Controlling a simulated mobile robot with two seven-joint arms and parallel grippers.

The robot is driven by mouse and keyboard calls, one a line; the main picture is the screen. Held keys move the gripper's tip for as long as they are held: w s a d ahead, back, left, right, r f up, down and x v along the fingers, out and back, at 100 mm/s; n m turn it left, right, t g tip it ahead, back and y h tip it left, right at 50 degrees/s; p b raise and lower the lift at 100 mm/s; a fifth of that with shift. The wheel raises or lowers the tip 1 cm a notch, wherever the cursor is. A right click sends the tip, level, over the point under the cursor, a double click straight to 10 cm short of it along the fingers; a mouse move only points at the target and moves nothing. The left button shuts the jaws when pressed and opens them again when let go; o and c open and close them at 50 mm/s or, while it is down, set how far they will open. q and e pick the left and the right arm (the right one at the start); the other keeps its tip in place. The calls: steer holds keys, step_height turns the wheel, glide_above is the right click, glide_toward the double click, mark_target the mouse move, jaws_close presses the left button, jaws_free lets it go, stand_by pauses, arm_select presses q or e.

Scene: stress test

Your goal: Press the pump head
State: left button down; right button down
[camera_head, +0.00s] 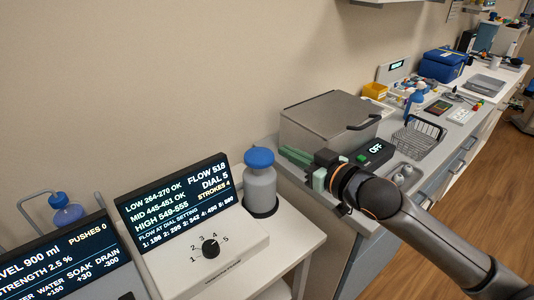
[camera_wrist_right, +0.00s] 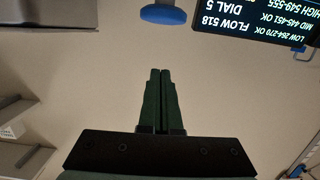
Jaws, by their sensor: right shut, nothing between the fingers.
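The pump head is a round blue cap (camera_head: 260,158) on a grey bottle (camera_head: 260,187), upright in a dark holder at the back right of the dial unit. The cap looks raised above the bottle's shoulder. My right gripper (camera_head: 287,151) has green fingers, shut and empty. It is to the right of the pump head in the head view, apparently apart from it. In the right wrist view the blue cap (camera_wrist_right: 165,18) lies beyond the closed fingertips (camera_wrist_right: 167,72), with a visible gap. My left gripper is not in view.
A display (camera_head: 175,200) reads FLOW 518, DIAL 5, STROKES 4, LOW and MID marked OK. A black dial (camera_head: 210,247) sits before it. Another screen (camera_head: 60,258) and a blue flask (camera_head: 68,212) stand left. A metal box (camera_head: 325,122) and a device reading OFF (camera_head: 376,148) stand right.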

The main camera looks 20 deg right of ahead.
glide_above(266, 161)
steer(key=shift+s+d+f, duration=0.1)
steer(key=shift+s+f, duration=0.15)
steer(key=shift+f, duration=0.2)
step_height(266, 161, down, 3)
steer(key=shift+w+r, duration=0.1)
steer(key=shift+w, duration=0.05)
steer(key=shift+f, duration=0.75)
